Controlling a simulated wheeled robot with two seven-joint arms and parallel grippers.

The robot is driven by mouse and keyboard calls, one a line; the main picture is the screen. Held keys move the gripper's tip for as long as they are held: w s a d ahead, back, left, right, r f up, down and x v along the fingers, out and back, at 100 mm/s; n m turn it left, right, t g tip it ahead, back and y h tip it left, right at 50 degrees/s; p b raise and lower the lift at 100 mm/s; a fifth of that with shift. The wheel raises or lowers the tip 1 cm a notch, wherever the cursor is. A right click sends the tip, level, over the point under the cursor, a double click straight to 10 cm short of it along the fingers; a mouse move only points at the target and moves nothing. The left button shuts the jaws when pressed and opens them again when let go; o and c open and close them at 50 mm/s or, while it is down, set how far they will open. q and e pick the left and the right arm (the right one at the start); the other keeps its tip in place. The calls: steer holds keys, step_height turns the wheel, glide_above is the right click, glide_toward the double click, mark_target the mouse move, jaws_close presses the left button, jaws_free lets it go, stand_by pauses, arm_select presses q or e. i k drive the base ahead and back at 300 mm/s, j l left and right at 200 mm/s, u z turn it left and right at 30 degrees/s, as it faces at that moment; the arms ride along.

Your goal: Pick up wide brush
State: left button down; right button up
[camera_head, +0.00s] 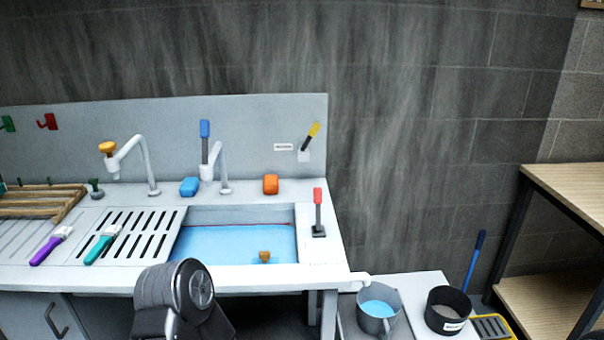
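Two flat brushes lie on the left drainboard of the sink unit. One is a brush with a purple handle (46,252). The other is a brush with a teal handle (98,249), lying on the slotted rack to its right. Both have pale heads pointing up and to the right. I cannot tell for sure which one is the wide brush. Neither of my grippers is in view. A dark grey rounded link of my own arm shows at the bottom, in front of the counter.
The sink basin (240,245) holds blue water. Two taps, an orange block (270,184), a blue block (189,187) and a red-handled tool (318,211) stand around it. A wooden rack (40,203) is at left. A grey pot (378,308) and black pot (448,310) stand lower right.

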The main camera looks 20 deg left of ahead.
mark_target(60, 235)
steer(key=u, duration=2)
